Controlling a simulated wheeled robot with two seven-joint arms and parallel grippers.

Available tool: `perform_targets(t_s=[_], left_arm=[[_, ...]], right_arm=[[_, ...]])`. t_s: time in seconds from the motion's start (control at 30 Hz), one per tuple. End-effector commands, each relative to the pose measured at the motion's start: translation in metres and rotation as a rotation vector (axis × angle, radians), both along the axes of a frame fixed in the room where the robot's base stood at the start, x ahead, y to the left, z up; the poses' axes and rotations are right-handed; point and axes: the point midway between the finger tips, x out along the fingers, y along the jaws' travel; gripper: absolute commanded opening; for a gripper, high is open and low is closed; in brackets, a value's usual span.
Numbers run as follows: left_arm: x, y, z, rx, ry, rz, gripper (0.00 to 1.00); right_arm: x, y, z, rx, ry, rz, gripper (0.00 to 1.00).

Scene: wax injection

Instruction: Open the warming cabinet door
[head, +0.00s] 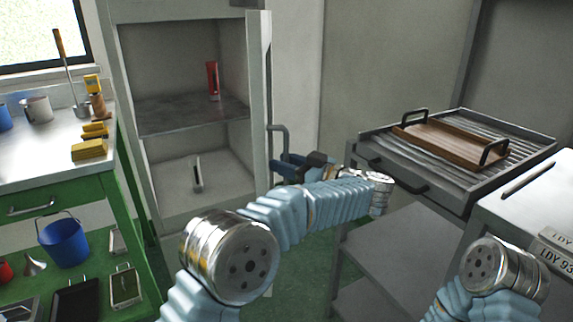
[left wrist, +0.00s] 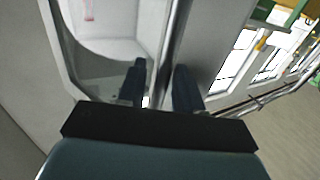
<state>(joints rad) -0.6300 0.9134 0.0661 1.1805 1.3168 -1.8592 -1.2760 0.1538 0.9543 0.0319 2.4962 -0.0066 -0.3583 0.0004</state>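The warming cabinet (head: 185,212) stands at the left of centre in the head view, its shelves exposed. Its door (head: 258,85) stands swung out, seen nearly edge-on, with a bar handle (head: 284,130) on its right side. My left gripper (head: 284,166) is at the lower part of this handle, partly hidden by my arm. In the left wrist view its two dark fingers (left wrist: 160,85) stand apart, with a metal bar (left wrist: 175,45) running between them. A gap shows beside the bar; firm contact cannot be told. My right gripper is out of view.
A red tube (head: 212,80) stands on the cabinet shelf (head: 190,115). A green workbench (head: 35,185) with tools is at left. A slatted table with a wooden tray (head: 455,138) is at right. Green floor shows between them.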

Motion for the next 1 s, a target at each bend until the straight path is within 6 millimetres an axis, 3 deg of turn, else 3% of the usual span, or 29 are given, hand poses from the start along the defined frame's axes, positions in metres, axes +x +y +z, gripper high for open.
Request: perform_targets(t_s=[0.27, 0.73, 1.0], left_arm=[[-0.008, -0.016, -0.002, 0.000, 0.001, -0.003, 0.35], [-0.060, -0.107, -0.001, 0.000, -0.001, -0.002, 0.35], [-0.067, -0.121, -0.001, 0.000, 0.000, 0.001, 0.35]], right_arm=[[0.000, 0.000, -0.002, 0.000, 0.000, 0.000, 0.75], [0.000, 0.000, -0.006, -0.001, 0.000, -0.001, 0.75], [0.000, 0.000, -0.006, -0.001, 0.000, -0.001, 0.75]])
